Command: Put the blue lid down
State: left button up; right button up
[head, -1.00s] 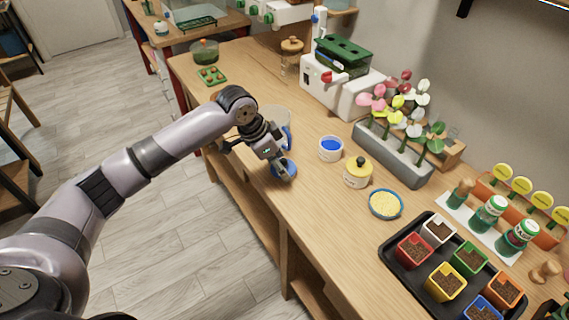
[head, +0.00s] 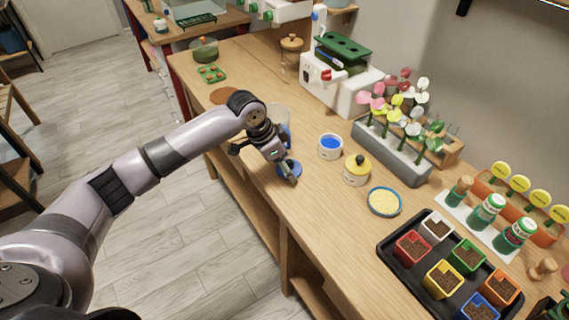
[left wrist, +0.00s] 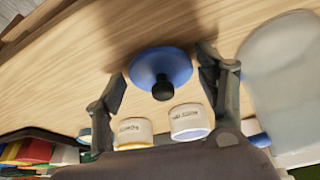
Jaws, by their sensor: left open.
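The blue lid (head: 291,168) is a round disc with a black knob, near the front edge of the wooden bench. It also shows in the left wrist view (left wrist: 148,63), where it appears to lie flat on the wood. My left gripper (head: 291,179) is open around the lid. In the left wrist view, its fingers (left wrist: 160,82) stand on either side of the lid with small gaps. In the head view the gripper hides part of the lid. A lidless white jar (head: 330,153) with blue inside stands to the right of the lid. My right gripper is not in view.
A clear beaker (head: 279,113) stands close behind my gripper. A black tray (head: 397,254) of coloured pots lies front right. Bare wood lies below the lid's right.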

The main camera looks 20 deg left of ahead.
pick_arm(q)
jog(key=v, duration=1.2)
jog(key=shift+r+b, duration=0.15)
jog(key=shift+b, duration=0.2)
